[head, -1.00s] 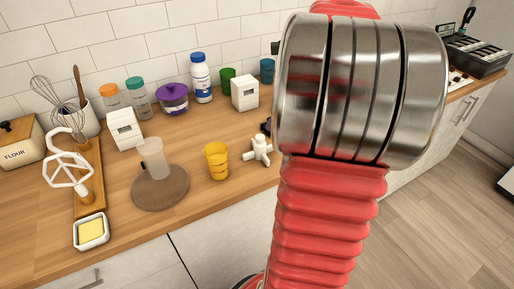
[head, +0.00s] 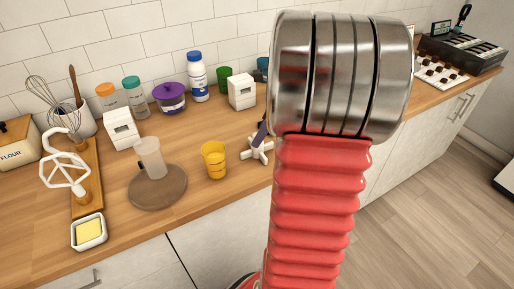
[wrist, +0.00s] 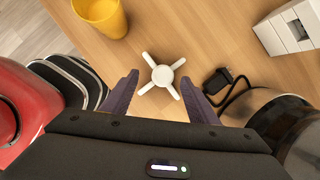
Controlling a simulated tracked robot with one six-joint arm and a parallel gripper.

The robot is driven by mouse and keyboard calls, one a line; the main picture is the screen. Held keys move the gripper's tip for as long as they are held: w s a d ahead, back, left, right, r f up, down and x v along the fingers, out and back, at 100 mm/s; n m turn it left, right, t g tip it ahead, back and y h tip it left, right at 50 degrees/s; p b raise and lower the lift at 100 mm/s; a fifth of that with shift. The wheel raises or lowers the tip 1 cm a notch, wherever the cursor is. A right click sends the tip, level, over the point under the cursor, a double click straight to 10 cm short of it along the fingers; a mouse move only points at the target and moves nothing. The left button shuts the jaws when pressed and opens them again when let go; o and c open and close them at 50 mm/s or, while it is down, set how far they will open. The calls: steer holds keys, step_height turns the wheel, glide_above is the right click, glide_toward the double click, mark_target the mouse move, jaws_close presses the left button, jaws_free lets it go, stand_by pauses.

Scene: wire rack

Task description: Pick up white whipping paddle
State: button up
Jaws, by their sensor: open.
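A small white four-armed piece (head: 257,150), which I take as the whipping paddle, rests on the wooden counter right of the yellow cup. In the wrist view, the paddle (wrist: 162,76) shows from above as a cross with a round hub. My gripper (wrist: 160,86) is open, with its two dark purple fingers apart on the left and right of the paddle and nothing held. In the head view, one finger (head: 262,132) shows just behind the paddle; my arm hides the rest. I cannot tell whether the fingertips touch the counter.
The yellow cup (head: 214,160) stands close to the left. A black plug with a cable (wrist: 222,79) lies just right of the paddle in the wrist view. A larger white beater (head: 66,165) is at far left. A white box (head: 241,91) stands behind.

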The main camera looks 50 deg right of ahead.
steer(key=shift+d+x, duration=0.15)
steer(key=shift+x, duration=1.15)
steer(key=shift+d+x, duration=0.15)
steer(key=shift+x, duration=1.15)
steer(key=c, duration=1.1)
step_height(320, 180, up, 10)
